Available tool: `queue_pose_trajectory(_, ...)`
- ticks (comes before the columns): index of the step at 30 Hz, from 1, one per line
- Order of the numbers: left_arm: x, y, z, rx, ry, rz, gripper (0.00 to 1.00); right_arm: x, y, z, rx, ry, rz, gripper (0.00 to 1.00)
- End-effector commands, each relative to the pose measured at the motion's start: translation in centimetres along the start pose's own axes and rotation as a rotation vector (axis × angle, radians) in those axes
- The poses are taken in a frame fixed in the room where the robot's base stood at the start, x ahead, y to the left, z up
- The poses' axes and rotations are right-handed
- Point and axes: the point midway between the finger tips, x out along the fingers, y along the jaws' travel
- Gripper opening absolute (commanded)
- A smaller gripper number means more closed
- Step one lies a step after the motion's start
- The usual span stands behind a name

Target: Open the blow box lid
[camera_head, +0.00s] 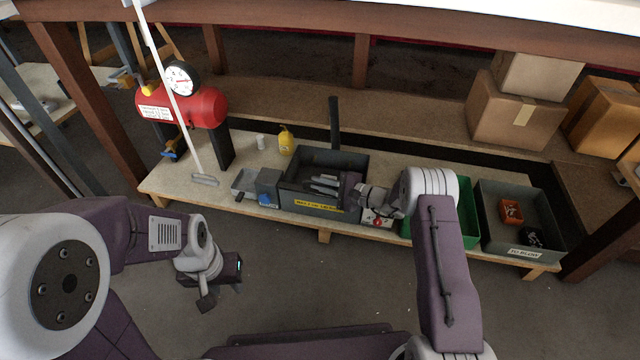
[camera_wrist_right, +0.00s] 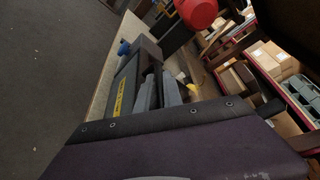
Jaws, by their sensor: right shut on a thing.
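A dark grey box (camera_head: 283,200) with a yellow label stands at the middle of the low bench; its top looks open and grey pieces (camera_head: 323,184) show inside. It also shows in the right wrist view (camera_wrist_right: 125,85). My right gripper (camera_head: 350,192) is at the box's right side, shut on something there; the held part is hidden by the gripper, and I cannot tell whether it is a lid. A grey bin (camera_head: 487,222) labelled "TO BLOW" stands at the right with an orange item and a black item inside. My left gripper (camera_head: 226,288) hangs empty-looking over the floor, apart from the bench; its jaw opening is unclear.
A small grey unit with a blue knob (camera_head: 265,199) adjoins the dark box's left. A red tank (camera_head: 205,107) with a gauge, a yellow bottle (camera_head: 286,143) and an upright black post (camera_head: 334,122) stand behind. A green bin (camera_head: 468,208) is partly hidden by my right arm. Cardboard boxes (camera_head: 508,115) sit back right.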

Motion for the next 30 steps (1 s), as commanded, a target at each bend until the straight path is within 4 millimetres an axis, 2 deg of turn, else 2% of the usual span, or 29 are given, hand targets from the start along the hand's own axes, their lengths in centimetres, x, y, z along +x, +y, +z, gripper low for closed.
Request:
queue_pose_trajectory(20,-0.2,0.0,0.0,0.000,0.000,0.000,0.36,-0.1,-0.1,0.0,0.005,0.001,0.003,0.00)
queue_pose_trajectory(25,-1.4,0.0,-0.1,0.000,0.000,0.000,0.36,-0.3,-1.4,0.5,0.040,0.001,0.018,0.00)
queue_pose_trajectory(30,-3.7,0.1,-0.4,0.000,0.000,0.000,0.36,-0.7,-4.1,1.3,0.130,0.001,0.052,0.00)
